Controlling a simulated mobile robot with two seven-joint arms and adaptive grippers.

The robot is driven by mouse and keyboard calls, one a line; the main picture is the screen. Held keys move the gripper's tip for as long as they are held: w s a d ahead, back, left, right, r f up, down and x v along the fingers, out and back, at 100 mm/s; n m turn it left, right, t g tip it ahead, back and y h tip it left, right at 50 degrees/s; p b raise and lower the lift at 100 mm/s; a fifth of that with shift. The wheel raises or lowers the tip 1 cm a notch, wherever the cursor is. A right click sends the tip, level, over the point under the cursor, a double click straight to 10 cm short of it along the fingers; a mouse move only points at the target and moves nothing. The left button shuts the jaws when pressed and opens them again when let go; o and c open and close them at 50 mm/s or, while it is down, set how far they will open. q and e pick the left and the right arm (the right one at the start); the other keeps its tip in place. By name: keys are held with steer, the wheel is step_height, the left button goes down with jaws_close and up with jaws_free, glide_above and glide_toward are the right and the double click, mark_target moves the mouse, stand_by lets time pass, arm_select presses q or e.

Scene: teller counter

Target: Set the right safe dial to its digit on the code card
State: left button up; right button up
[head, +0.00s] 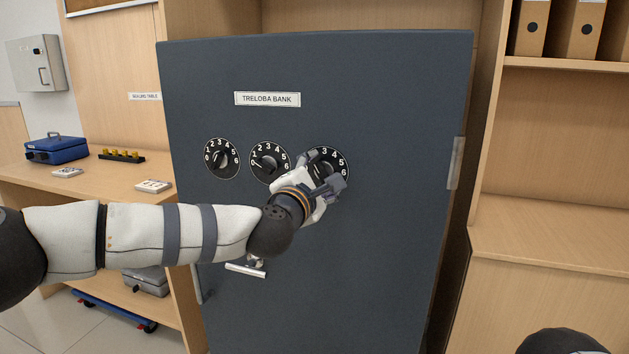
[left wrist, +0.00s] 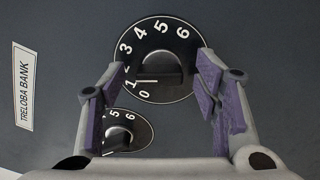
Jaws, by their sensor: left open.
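The dark blue-grey safe (head: 390,110) has three black dials with white digits in a row. The right dial (head: 341,160) is partly covered by my left gripper (head: 325,169). In the left wrist view the right dial (left wrist: 185,52) shows digits 0 to 6, and its dark knob (left wrist: 158,66) sits between my open left fingers (left wrist: 159,65), which look apart from it. I cannot make out a code card.
The safe's handle (head: 247,268) is below my left forearm. A wooden desk at left holds a blue cash box (head: 57,149), a black rack with yellow pieces (head: 121,155) and small stacks (head: 153,186). A shelf with binders (head: 577,28) stands at right.

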arm_select(q)
steer(key=v, duration=1.1)
steer(key=shift+s, duration=0.2)
steer(key=shift+a, duration=0.1)
steer(key=s+d+f+m+g+p, duration=0.1)
steer(key=s+f+m+g, duration=0.45)
steer(key=s+f, duration=0.7)
steer(key=s+d+f+m+g+p, duration=0.1)
steer(key=s+f+m+g, duration=0.65)
steer(key=f, duration=0.85)
steer(key=s+a+f+m+g+y+p, duration=0.1)
steer(key=s+a+f, duration=0.25)
steer(key=s, duration=0.45)
steer(key=s+a+f+m+g, duration=0.1)
steer(key=s+a+f, duration=0.25)
steer(key=s, duration=0.45)
steer(key=s+a+m+g+y+p, duration=0.1)
steer(key=s+a+m+g+y, duration=0.3)
steer(key=s+a, duration=1)
steer(key=s+m, duration=0.1)
steer(key=s, duration=0.1)
steer(key=shift+s+f+g+y, duration=0.3)
steer(key=shift+f, duration=0.1)
arm_select(e)
steer(key=w+r+t, duration=0.2)
steer(key=w+r, duration=0.3)
steer(key=shift+r, duration=0.15)
